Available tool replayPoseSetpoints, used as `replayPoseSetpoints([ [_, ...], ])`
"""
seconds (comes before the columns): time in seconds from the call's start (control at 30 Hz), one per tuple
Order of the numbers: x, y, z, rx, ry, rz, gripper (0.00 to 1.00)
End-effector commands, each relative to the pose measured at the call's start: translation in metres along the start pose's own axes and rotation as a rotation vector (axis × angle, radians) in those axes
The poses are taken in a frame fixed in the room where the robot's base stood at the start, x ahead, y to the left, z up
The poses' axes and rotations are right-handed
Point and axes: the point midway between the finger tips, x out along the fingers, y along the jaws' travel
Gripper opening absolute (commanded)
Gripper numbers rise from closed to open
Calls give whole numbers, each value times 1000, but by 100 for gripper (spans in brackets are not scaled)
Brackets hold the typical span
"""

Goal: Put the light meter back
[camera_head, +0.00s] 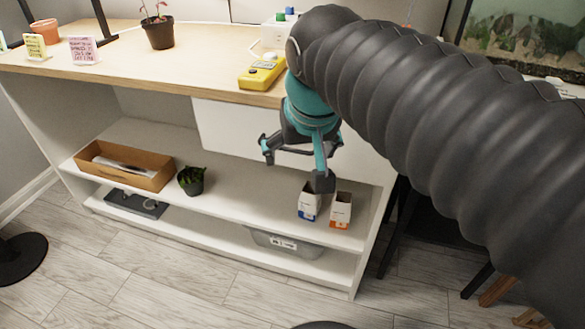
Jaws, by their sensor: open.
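A yellow handheld device (262,72), which looks like the light meter, lies on the wooden counter top (190,70) near its front edge. My gripper (295,167) is open and empty. It hangs in front of the shelf unit, lower in the picture than the yellow device and a little right of it. One finger is at the left and one reaches down over the small cartons. I cannot tell whether that finger touches a carton.
Two small cartons (340,211) (307,203) stand on the middle shelf beneath my gripper. A cardboard tray (124,167) and a potted plant (191,181) stand left. A grey bin (285,243) sits below. A seedling pot (160,34) and label cards (84,51) stand on top.

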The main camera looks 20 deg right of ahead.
Motion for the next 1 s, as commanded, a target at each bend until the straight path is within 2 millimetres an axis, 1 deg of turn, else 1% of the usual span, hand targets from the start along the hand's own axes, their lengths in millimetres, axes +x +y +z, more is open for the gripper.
replayPoseSetpoints([
  [0.03,10,3,24,-21,8,-9,89],
  [0.1,24,5,49,-50,19,-22,89],
  [0.2,40,8,77,-82,32,-34,89],
  [0.3,50,10,93,-101,40,-41,89],
  [0.43,55,12,100,-110,44,-43,89],
  [1.0,55,11,100,-110,42,-43,89],
])
